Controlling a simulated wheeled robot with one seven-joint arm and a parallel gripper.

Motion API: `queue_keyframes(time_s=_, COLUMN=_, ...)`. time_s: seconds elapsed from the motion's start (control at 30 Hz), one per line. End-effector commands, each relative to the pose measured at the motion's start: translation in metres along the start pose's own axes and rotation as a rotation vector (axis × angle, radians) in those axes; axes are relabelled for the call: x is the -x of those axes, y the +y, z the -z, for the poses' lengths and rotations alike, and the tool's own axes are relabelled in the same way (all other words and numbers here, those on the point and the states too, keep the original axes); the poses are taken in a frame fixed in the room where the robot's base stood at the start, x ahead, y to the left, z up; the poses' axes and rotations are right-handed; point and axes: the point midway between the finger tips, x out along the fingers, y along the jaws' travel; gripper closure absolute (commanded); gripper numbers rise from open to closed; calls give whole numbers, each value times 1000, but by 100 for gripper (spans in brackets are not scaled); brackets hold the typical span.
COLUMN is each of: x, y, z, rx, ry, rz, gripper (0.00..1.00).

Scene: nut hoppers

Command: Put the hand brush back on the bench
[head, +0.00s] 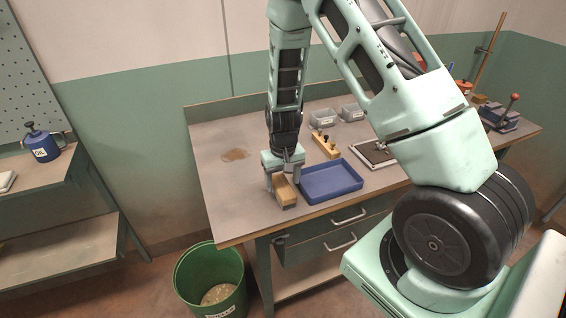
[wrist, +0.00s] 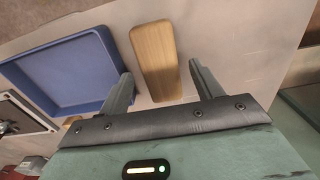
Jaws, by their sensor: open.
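The hand brush (head: 285,194) has a pale wooden back and lies on the bench (head: 225,190) near its front left edge, just left of the blue tray. My gripper (head: 283,181) is above it, pointing down, with a finger on either side. In the wrist view the wooden back of the brush (wrist: 155,55) shows between the two open fingers of my gripper (wrist: 161,72), with a gap on each side. Part of the brush is hidden behind the gripper in the head view.
The blue tray (head: 330,193) is empty and close to the right of the brush. A wooden block with knobs (head: 326,147) and grey bins (head: 322,118) stand behind. A green bucket (head: 190,283) is on the floor below. The bench's left part is clear except for a brown stain.

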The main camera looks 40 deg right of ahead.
Motion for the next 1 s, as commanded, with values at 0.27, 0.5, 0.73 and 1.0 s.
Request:
queue_keyframes(time_s=0.27, x=53, y=-1, z=1, rx=2, ry=5, rz=1, gripper=35)
queue_keyframes(time_s=0.5, x=84, y=0, z=0, rx=2, ry=2, rz=0, gripper=35)
queue_keyframes(time_s=0.73, x=112, y=-46, z=-26, rx=105, ry=-3, rz=43, gripper=35)
queue_keyframes(time_s=1.0, x=181, y=-166, z=-187, rx=609, ry=-13, rz=115, gripper=35)
